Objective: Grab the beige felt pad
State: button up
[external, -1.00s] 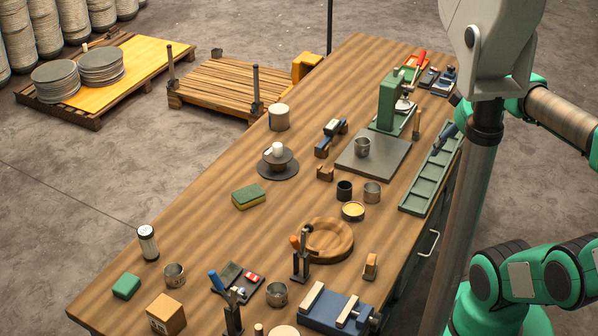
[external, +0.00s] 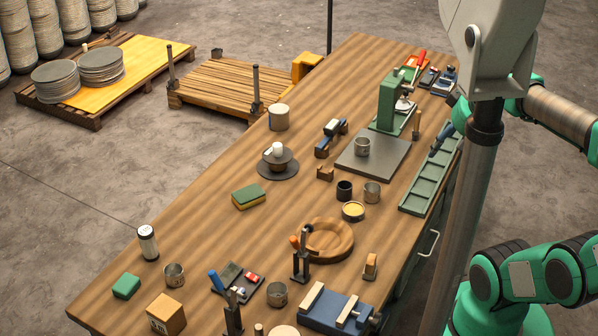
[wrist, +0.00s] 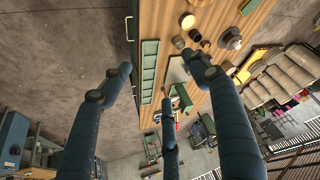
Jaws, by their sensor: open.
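A pale beige round disc (external: 284,331), which may be the felt pad, lies at the near end of the wooden workbench in the external view, cut off by the bottom edge. I cannot pick it out in the wrist view. My gripper (wrist: 160,80) is open and empty, with its blue-grey fingers spread apart. In the external view a finger of my gripper (external: 441,141) shows over the green tray at the bench's right side, far from the disc. The rest of it is hidden behind a grey post.
The workbench (external: 200,205) is crowded. A wooden ring dish (external: 345,240), a blue fixture (external: 335,310), tool stands and a cardboard box (external: 166,314) are around the near end. The green compartment tray (external: 425,185) runs along the right edge. The left-middle surface is fairly clear.

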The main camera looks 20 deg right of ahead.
jog(key=w+a+f+n+g+p, duration=0.25)
jog(key=w+a+f+n, duration=0.25)
jog(key=a+f, duration=0.45)
jog(key=n+g, duration=0.3)
jog(key=n, duration=0.3)
send_over(371, 259)
notch_tip(371, 259, down, 15)
jog(key=shift+f+p, duration=0.25)
jog(key=shift+p, duration=0.05)
jog(key=shift+f+b, duration=0.75)
jog(key=shift+f, duration=3.55)
jog(key=shift+f+b, duration=0.6)
jog(key=shift+f, duration=2)
